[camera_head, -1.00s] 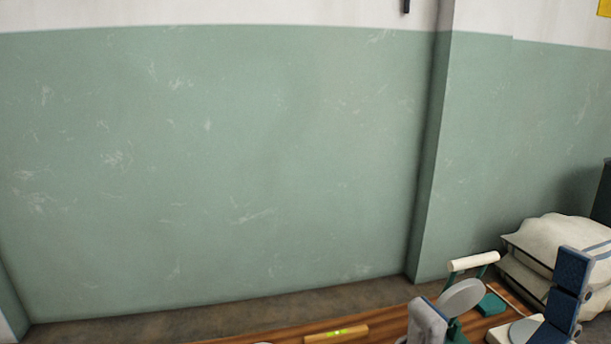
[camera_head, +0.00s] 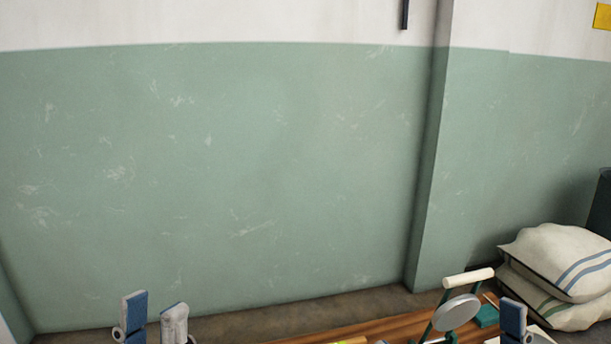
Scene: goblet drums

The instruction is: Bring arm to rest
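My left gripper (camera_head: 154,318) stands at the bottom left of the head view. Its two upright fingers, one with a blue pad and one grey, are apart with an empty gap between them. The gripper is open, and the rest of my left arm is below the picture. One blue-padded finger of my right gripper (camera_head: 513,320) shows at the bottom right, in front of the table's right part. Its other finger is not seen, so its opening cannot be told.
A wooden table (camera_head: 385,327) shows along the bottom edge. On it stands a green device with a white roller and a round grey disc (camera_head: 457,312). A yellow object (camera_head: 352,341) is cut off below. Stacked white sacks (camera_head: 560,262) lie at right. A green wall (camera_head: 220,180) is behind.

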